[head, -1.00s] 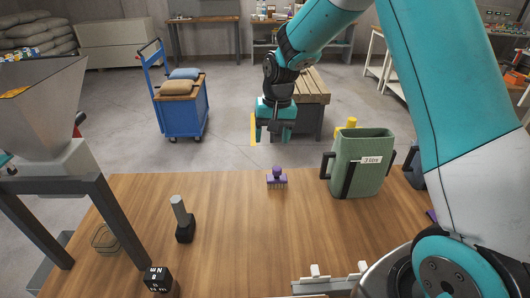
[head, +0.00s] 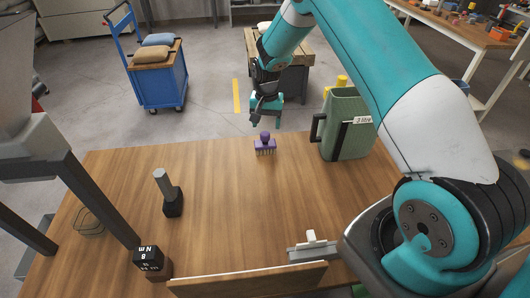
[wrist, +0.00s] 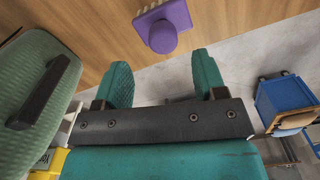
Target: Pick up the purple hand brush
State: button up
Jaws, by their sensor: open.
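The purple hand brush (head: 265,143) stands near the far edge of the wooden table, bristles down and its round knob up. In the wrist view the brush (wrist: 163,28) shows at the top, just beyond my fingertips. My gripper (head: 266,121) hangs above and slightly behind the brush, past the table's far edge. In the wrist view my gripper (wrist: 160,75) has its two teal fingers spread apart with nothing between them. It does not touch the brush.
A green container (head: 346,125) marked "3 litre" stands right of the brush. A dark tool with a grey handle (head: 169,193), a black block (head: 151,262) and a wire basket (head: 89,221) are to the left. The wooden table (head: 235,215) is clear in the middle.

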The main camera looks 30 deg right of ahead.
aim_at(265, 133)
jog(key=f+b, duration=0.1)
jog(key=f, duration=0.1)
jog(key=f+b, duration=0.1)
jog(key=f, duration=0.1)
jog(key=f+b, duration=0.1)
jog(key=f, duration=0.1)
jog(key=shift+a, duration=0.25)
jog(key=shift+r, duration=0.15)
jog(key=c, duration=1.1)
jog(key=shift+o, duration=0.2)
jog(key=shift+r, duration=0.1)
notch_tip(265, 133, up, 20)
jog(key=b, duration=0.4)
